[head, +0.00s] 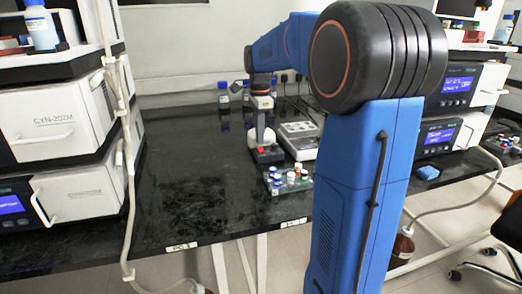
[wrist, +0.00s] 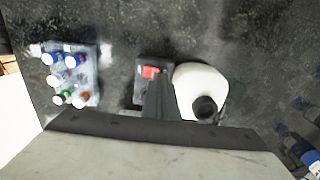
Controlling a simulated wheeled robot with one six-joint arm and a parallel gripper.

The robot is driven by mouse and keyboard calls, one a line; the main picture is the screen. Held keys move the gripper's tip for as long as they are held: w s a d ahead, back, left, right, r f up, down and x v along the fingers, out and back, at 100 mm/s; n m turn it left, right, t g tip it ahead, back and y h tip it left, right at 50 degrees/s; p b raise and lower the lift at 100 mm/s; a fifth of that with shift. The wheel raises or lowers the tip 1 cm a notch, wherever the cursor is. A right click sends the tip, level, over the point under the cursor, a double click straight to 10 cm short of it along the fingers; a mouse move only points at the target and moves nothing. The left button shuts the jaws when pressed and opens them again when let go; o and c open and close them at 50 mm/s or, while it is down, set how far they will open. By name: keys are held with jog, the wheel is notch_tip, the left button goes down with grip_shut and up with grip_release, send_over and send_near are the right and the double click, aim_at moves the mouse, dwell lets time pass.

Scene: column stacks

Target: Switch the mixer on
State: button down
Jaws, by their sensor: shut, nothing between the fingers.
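The mixer has a rounded white body with a black cup on top, seen in the wrist view (wrist: 198,80), and a dark base with a red switch (wrist: 151,72). In the head view the red switch (head: 264,150) shows at the front of the dark base, with the white body partly hidden behind my arm's end. My gripper (head: 261,141) is shut and empty, pointing down at the switch. In the wrist view its dark fingers (wrist: 154,92) end right by the red switch. I cannot tell whether they touch it.
A rack of small capped vials (head: 288,181) stands in front of the mixer. Small blue-capped bottles (head: 224,92) stand at the back. The black bench (head: 185,190) is clear to the left.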

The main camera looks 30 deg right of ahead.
aim_at(260, 148)
jog(key=shift+f, duration=0.85)
dwell(0.7)
jog(key=shift+r, duration=2.5)
